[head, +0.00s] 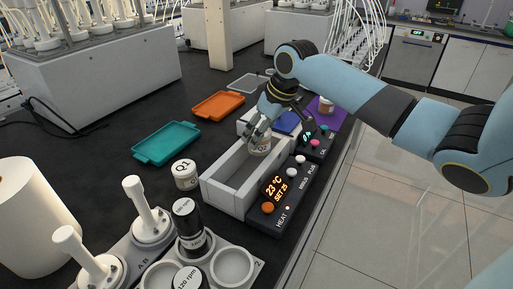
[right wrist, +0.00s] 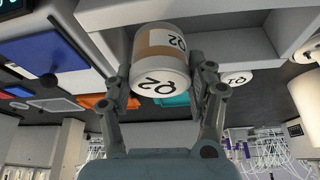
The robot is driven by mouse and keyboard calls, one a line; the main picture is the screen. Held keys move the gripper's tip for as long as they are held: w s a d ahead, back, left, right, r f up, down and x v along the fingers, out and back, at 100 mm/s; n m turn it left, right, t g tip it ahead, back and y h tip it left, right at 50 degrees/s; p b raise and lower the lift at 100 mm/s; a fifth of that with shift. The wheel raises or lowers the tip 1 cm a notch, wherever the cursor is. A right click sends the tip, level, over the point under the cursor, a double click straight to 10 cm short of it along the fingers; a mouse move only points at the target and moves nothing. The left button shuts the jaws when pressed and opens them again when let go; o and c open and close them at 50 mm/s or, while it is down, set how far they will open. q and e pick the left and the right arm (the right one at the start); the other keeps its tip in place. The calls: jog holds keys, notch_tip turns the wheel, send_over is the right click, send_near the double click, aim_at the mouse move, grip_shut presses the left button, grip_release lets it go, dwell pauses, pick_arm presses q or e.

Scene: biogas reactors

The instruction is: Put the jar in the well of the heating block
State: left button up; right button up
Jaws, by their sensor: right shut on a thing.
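My right gripper (head: 262,132) is shut on a white jar (head: 261,149) with a brown band. In the right wrist view the jar (right wrist: 160,62) sits between both fingers, its lid and side marked Q2. The white heating block (head: 225,192) has a long rectangular open well and a black panel reading 23 °C, SET 25. The jar is at the far end of the well, over or just inside its opening; I cannot tell how deep. A second jar, marked Q1 (head: 186,179), stands on the bench left of the block. My left gripper is not in view.
Teal (head: 166,143), orange (head: 218,106) and purple (head: 320,116) trays lie behind, with another jar (head: 326,106) on the purple one. Bench between teal and orange trays is clear.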

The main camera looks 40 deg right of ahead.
aim_at(260, 147)
jog(key=shift+f, duration=0.5)
notch_tip(260, 147, down, 4)
jog(key=shift+w+r, duration=0.1)
jog(key=shift+f, duration=0.2)
jog(key=o, duration=0.9)
jog(key=shift+o, duration=0.3)
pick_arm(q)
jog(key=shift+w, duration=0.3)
pick_arm(e)
jog(key=shift+r, duration=0.1)
